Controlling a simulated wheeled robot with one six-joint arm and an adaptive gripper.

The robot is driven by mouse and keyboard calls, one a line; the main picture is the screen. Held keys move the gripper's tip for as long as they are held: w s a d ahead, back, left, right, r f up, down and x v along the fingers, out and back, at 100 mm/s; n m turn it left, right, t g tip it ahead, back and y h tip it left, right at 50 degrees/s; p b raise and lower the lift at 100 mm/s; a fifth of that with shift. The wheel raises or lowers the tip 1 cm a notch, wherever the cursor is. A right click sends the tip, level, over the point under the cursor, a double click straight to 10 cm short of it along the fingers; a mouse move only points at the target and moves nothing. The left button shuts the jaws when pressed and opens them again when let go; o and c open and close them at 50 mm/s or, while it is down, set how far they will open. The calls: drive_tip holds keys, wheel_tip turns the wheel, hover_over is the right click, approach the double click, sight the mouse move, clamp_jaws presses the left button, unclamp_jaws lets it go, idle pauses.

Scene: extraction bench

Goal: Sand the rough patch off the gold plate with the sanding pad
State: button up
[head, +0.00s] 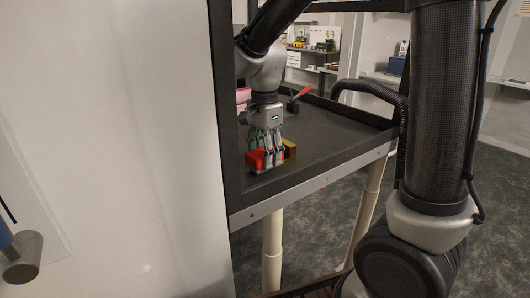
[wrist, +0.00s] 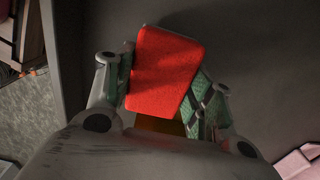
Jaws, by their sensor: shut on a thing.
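The red sanding pad (head: 254,161) is low over the dark bench top near its front corner. My gripper (head: 266,150) points down and is shut on the pad. In the wrist view the pad (wrist: 165,72) sits tilted between the two green-lined fingers of the gripper (wrist: 161,88). The gold plate (head: 291,149) shows just right of the gripper in the head view, and a thin strip of it (wrist: 160,124) shows below the pad in the wrist view. The pad and fingers hide most of the plate. I cannot make out the rough patch, or whether pad and plate touch.
The bench (head: 335,140) has a raised dark rim and a pale front rail. A red-handled tool (head: 301,94) stands in a small black holder farther back. A pink object (head: 243,95) lies behind my gripper. The bench's right part is clear. A pale wall panel (head: 110,150) fills the left.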

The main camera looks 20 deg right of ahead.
drive_tip(key=shift+w+d, duration=0.2)
drive_tip(key=shift+d, duration=0.45)
drive_tip(key=shift+w+d, duration=0.2)
drive_tip(key=shift+d, duration=0.45)
drive_tip(key=shift+s+a+r, duration=0.1)
drive_tip(key=shift+s+a, duration=0.15)
drive_tip(key=shift+a, duration=0.45)
drive_tip(key=shift+s+a, duration=0.2)
drive_tip(key=shift+a, duration=0.5)
drive_tip(key=shift+w+d, duration=0.25)
drive_tip(key=shift+d, duration=0.45)
drive_tip(key=shift+w+d, duration=0.25)
drive_tip(key=shift+d, duration=0.45)
drive_tip(key=shift+s+a+f, duration=0.1)
drive_tip(key=shift+s+a, duration=0.2)
drive_tip(key=shift+a, duration=0.4)
drive_tip(key=shift+s+a+f, duration=0.1)
drive_tip(key=shift+s+a, duration=0.15)
drive_tip(key=shift+a, duration=0.45)
drive_tip(key=shift+w+d, duration=0.25)
drive_tip(key=shift+d, duration=0.45)
drive_tip(key=shift+w+d, duration=0.25)
drive_tip(key=shift+d, duration=0.45)
drive_tip(key=shift+r, duration=0.1)
drive_tip(key=shift+r, duration=4.55)
